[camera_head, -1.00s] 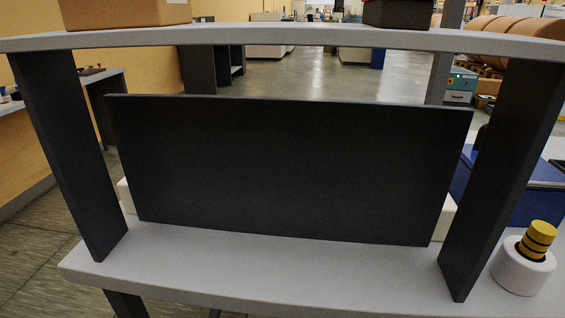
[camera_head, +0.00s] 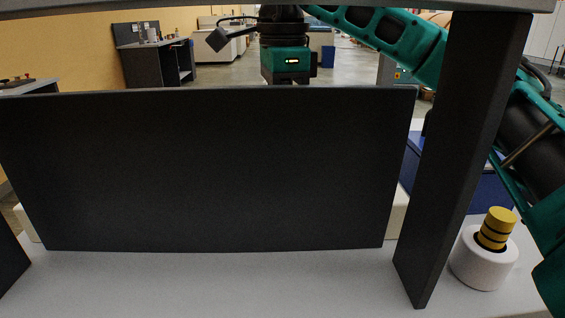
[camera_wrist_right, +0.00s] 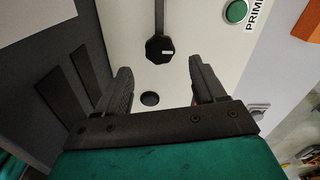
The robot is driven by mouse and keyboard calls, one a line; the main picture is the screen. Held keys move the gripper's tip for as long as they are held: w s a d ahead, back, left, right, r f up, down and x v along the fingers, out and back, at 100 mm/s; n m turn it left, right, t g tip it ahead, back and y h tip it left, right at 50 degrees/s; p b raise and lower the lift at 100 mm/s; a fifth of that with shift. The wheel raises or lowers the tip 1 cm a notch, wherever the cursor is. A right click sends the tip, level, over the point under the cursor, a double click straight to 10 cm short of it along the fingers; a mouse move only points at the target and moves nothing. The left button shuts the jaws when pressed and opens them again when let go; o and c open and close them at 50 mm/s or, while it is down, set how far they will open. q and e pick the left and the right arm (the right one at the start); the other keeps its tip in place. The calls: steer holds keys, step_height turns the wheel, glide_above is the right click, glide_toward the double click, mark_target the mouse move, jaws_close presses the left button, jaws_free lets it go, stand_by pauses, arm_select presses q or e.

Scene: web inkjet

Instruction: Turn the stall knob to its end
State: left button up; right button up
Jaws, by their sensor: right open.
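A black faceted knob (camera_wrist_right: 160,49) with a small white mark and a dark bar running up from it shows on a pale panel (camera_wrist_right: 205,22) in the right wrist view. No label on it can be read. My right gripper (camera_wrist_right: 158,76) is open, its two fingers apart and nothing between them. The knob appears between and just past the fingertips; I cannot tell whether they touch it. In the head view my right wrist is beyond a large dark board (camera_head: 200,170), which hides the fingers and the knob. My left gripper is not in view.
A green button (camera_wrist_right: 236,12) beside "PRIM" lettering and a dark round spot (camera_wrist_right: 149,98) are on the panel. A dark upright (camera_head: 465,150) stands right of the board. A white holder (camera_head: 482,268) with a yellow-and-black cylinder (camera_head: 497,225) stands at right.

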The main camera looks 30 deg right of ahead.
step_height(320, 180, down, 5)
steer(key=shift+f+b, duration=0.2)
steer(key=shift+b, duration=0.3)
steer(key=shift+c, duration=0.5)
steer(key=c, duration=1)
steer(key=shift+o, duration=0.2)
